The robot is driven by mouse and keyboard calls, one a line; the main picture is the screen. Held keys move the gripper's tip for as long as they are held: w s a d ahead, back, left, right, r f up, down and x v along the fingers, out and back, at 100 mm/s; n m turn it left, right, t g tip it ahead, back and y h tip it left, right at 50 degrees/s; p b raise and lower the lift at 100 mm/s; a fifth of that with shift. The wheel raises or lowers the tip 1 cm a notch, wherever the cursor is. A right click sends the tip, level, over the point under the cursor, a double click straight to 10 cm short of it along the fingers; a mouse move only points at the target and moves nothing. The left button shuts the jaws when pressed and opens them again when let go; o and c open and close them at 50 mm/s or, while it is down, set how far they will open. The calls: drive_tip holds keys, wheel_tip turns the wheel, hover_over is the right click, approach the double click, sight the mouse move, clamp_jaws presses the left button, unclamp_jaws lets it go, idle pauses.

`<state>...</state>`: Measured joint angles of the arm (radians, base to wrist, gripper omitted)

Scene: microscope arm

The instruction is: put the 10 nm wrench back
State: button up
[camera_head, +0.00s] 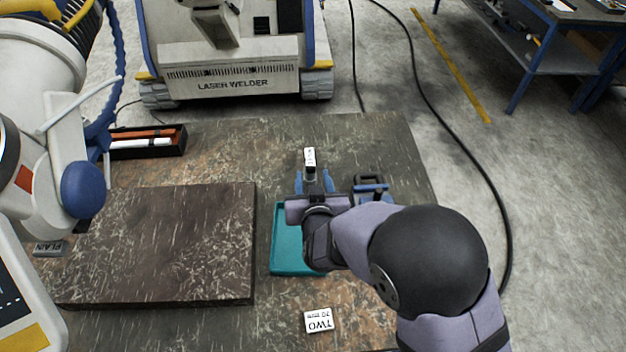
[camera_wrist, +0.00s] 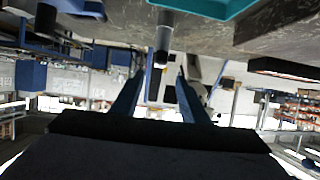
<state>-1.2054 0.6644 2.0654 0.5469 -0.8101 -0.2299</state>
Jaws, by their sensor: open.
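My gripper (camera_head: 314,182) is open over the table, its two blue fingers pointing away from the head camera. A small upright piece with a white label (camera_head: 310,156) and a dark lower part stands at the fingertips; the label is too small to read. In the wrist view a grey cylinder with a dark end (camera_wrist: 163,35) shows between the open fingers (camera_wrist: 161,72), with gaps on both sides. I cannot tell whether this is the 10 nm wrench. A black case (camera_head: 178,145) at the back left holds an orange and a white long item.
A teal tray (camera_head: 285,250) lies partly under my wrist. A blue and dark fixture (camera_head: 370,190) stands close to the gripper's right. A thick dark slab (camera_head: 160,240) fills the left. A "TWO" card (camera_head: 318,320) lies in front. The laser welder (camera_head: 232,75) stands beyond the table.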

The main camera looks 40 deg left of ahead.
drive_tip(key=shift+d, duration=0.1)
drive_tip(key=w+d+h, duration=0.1)
drive_tip(key=w+d, duration=0.1)
drive_tip(key=d, duration=0.2)
drive_tip(key=w+d+m+g+h, duration=0.1)
drive_tip(key=w+d, duration=0.2)
drive_tip(key=d, duration=0.1)
drive_tip(key=w+d+m+h, duration=0.1)
drive_tip(key=w+d, duration=0.1)
drive_tip(key=d, duration=0.2)
drive_tip(key=shift+w+d+f, duration=0.15)
drive_tip(key=shift+d+f, duration=0.05)
drive_tip(key=shift+f, duration=0.15)
drive_tip(key=s+d+m+g+h, duration=0.2)
drive_tip(key=s+d+g+h, duration=0.1)
drive_tip(key=d, duration=1.1)
drive_tip(key=s+d+m+g+h, duration=0.2)
drive_tip(key=d+m, duration=0.1)
drive_tip(key=d, duration=1.1)
drive_tip(key=s+d+m+g+h, duration=0.1)
drive_tip(key=s+d+m+g, duration=0.1)
drive_tip(key=s+d, duration=0.7)
drive_tip(key=shift+s+d+g, duration=0.4)
drive_tip(key=shift+d+g, duration=0.05)
drive_tip(key=shift+g, duration=0.25)
